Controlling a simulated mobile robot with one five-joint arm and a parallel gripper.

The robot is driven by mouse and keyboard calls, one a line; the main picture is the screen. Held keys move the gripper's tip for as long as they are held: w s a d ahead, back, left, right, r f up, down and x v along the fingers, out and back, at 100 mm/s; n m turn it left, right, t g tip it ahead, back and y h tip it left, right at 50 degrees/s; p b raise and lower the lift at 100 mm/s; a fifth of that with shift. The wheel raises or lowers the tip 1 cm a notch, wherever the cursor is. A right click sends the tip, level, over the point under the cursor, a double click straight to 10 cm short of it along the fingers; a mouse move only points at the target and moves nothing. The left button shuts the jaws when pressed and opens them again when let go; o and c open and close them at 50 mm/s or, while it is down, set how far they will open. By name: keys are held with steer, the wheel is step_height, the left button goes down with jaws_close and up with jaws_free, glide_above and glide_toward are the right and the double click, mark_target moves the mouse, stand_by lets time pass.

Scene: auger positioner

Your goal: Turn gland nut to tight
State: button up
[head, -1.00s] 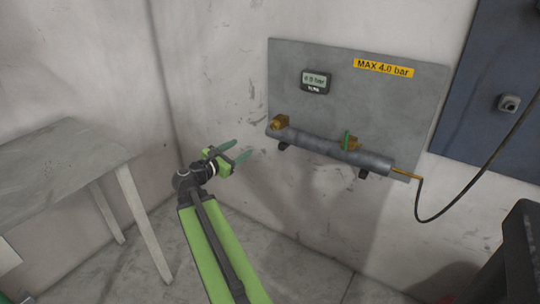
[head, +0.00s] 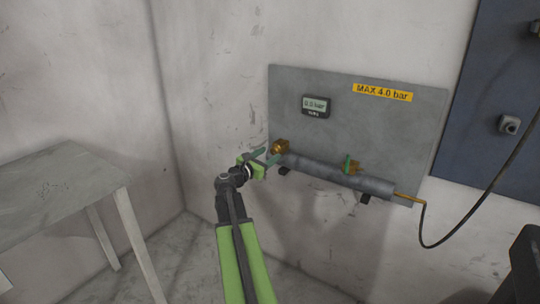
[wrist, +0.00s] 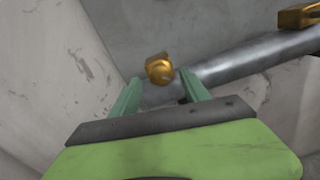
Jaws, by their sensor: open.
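The brass gland nut (head: 281,146) sits at the left end of the grey pipe (head: 325,170) on the wall panel. In the wrist view the nut (wrist: 159,68) lies just beyond and between my two green fingers. My gripper (head: 268,155) is open and empty, with its fingertips close to the nut and the pipe's left end. In the wrist view my gripper (wrist: 157,88) shows the fingers spread on either side of the nut. I cannot tell whether either finger touches it.
A gauge (head: 315,105) reads about 0.0 bar, beside a yellow MAX 4.0 bar label (head: 382,92). A black hose (head: 462,218) hangs right. A table (head: 60,200) stands left.

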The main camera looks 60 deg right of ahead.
mark_target(275, 150)
steer(key=shift+d, duration=1.3)
